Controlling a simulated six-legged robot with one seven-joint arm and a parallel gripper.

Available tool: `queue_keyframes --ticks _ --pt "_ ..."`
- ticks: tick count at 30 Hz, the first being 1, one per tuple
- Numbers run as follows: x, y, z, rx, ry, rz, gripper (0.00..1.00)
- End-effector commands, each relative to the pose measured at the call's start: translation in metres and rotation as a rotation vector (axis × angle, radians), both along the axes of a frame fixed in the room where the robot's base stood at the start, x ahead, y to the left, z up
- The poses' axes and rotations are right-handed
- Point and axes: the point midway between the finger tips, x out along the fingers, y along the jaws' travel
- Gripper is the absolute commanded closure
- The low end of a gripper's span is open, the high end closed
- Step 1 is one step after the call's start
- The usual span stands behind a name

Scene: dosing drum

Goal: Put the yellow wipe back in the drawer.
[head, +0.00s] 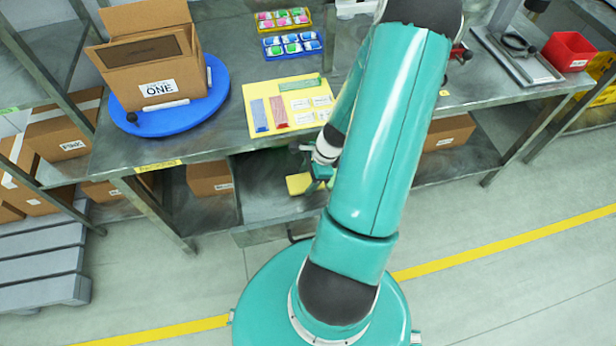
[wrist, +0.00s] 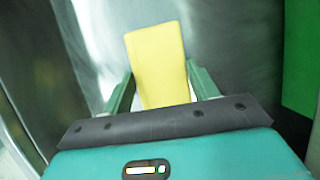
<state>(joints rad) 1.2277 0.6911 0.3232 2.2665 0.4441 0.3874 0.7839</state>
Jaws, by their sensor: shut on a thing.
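The yellow wipe (head: 298,183) is a flat yellow piece. It also shows upright in the middle of the wrist view (wrist: 157,62). My gripper (head: 316,176) is shut on it, one finger on each side. In the head view the wipe shows over the open metal drawer (head: 270,209) below the table top. The drawer's front faces me, with a dark handle at its lower edge. My arm covers the drawer's right part. I cannot tell how far the wipe is above the drawer floor.
A yellow board (head: 262,92) with packets lies on the table above the drawer. An open carton (head: 160,80) stands on a blue turntable (head: 212,108) at the left. A red bin (head: 569,52) is at the right. Cartons (head: 209,179) sit on the shelf below. The front floor is clear.

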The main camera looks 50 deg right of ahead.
Motion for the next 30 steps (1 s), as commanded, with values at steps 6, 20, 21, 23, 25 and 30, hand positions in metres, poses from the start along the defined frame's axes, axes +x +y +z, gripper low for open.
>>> queue_keyframes --ticks 6,20,21,23,25,30 --pt "0.0 0.0 0.0 0.0 0.0 0.0 0.59" --pt "0.0 0.0 -0.002 -0.001 -0.001 0.0 0.19" --pt "0.0 0.0 -0.001 -0.001 0.0 0.0 0.19" --pt "0.0 -0.001 0.001 -0.001 0.0 0.0 0.19" --pt "-0.001 -0.003 0.006 -0.004 -0.001 -0.001 0.19" --pt "-0.006 -0.01 0.028 -0.006 -0.001 -0.001 0.19"
